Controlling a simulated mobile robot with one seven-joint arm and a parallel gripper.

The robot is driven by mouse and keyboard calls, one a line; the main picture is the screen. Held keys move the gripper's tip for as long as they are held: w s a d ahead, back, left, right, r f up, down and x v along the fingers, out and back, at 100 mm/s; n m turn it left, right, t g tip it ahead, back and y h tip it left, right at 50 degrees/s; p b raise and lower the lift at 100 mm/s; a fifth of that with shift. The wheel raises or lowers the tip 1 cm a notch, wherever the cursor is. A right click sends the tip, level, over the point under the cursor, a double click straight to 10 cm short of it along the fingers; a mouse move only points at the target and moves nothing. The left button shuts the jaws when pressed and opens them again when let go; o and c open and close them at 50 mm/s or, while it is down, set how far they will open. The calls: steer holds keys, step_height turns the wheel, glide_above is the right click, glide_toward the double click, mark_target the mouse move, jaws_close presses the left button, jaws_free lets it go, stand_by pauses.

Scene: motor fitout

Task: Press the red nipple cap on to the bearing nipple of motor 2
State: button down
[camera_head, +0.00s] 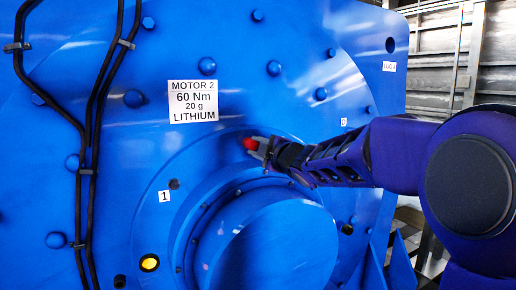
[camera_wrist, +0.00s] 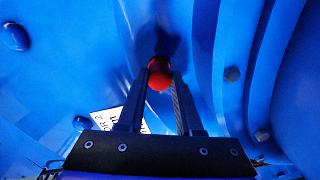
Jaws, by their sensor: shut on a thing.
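My gripper (camera_head: 261,147) is shut on the red nipple cap (camera_head: 250,144), at the face of the blue motor 2 (camera_head: 240,90), above the raised round bearing housing and right of the label. In the wrist view the cap (camera_wrist: 160,73) sits between the fingertips of my gripper (camera_wrist: 162,80), close against the blue surface. The nipple is hidden behind the cap, so I cannot tell whether the cap is on it. The label (camera_head: 193,101) reads "MOTOR 2, 60 Nm, 20 g, LITHIUM".
Black cables (camera_head: 92,130) run down the motor's left side. A tag "1" (camera_head: 164,196) and a yellow round fitting (camera_head: 149,262) lie lower left. Bolt heads (camera_head: 207,66) stud the face. In the wrist view the stepped housing rim (camera_wrist: 235,60) rises close right of the gripper.

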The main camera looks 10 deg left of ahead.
steer(key=shift+w+a, duration=0.1)
steer(key=shift+w, duration=0.05)
steer(key=c, duration=0.5)
jaws_free()
